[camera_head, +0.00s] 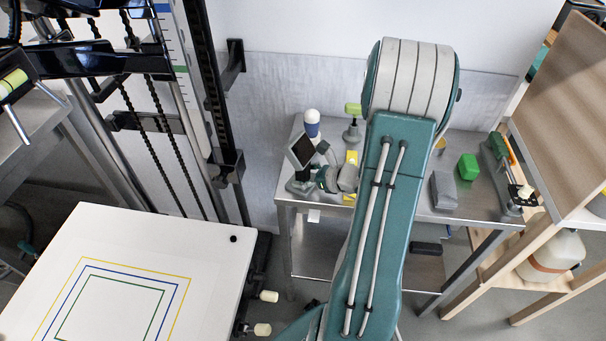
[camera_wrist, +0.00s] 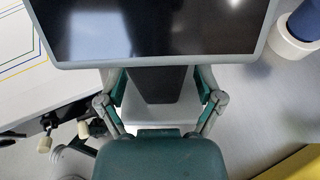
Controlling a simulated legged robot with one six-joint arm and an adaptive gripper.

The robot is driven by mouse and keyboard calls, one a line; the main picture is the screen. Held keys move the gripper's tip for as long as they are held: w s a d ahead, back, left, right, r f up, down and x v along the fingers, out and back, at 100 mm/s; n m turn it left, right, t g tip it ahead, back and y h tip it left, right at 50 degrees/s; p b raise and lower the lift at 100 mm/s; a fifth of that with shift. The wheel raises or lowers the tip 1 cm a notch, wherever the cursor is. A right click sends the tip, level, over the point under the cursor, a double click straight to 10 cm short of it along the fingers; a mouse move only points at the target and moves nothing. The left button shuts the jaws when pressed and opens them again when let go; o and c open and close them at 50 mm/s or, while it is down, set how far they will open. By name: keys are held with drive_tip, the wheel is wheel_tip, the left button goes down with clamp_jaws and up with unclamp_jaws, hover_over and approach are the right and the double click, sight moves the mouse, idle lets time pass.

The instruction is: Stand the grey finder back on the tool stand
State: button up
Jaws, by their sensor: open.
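The grey finder, with a dark tilted panel in a grey frame (camera_head: 301,150), stands upright at the left end of the steel tool stand (camera_head: 300,207). In the wrist view the finder's panel (camera_wrist: 160,30) fills the top, with its dark post and pale base below. My gripper (camera_head: 318,172) is low at the finder's right side. In the wrist view my open gripper (camera_wrist: 160,100) has one finger on each side of the post. I cannot tell whether either finger touches it. The panel hides the post's upper part.
A blue and white bottle (camera_head: 312,124) stands just behind the finder. A lime-topped piece (camera_head: 352,122) and a yellow item (camera_head: 351,158) are close by. Right of my arm are a grey block (camera_head: 444,190) and a green block (camera_head: 467,166).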

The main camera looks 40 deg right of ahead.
drive_tip(key=shift+s+d+r, duration=0.1)
drive_tip(key=shift+v, duration=3.85)
drive_tip(key=v, duration=1.2)
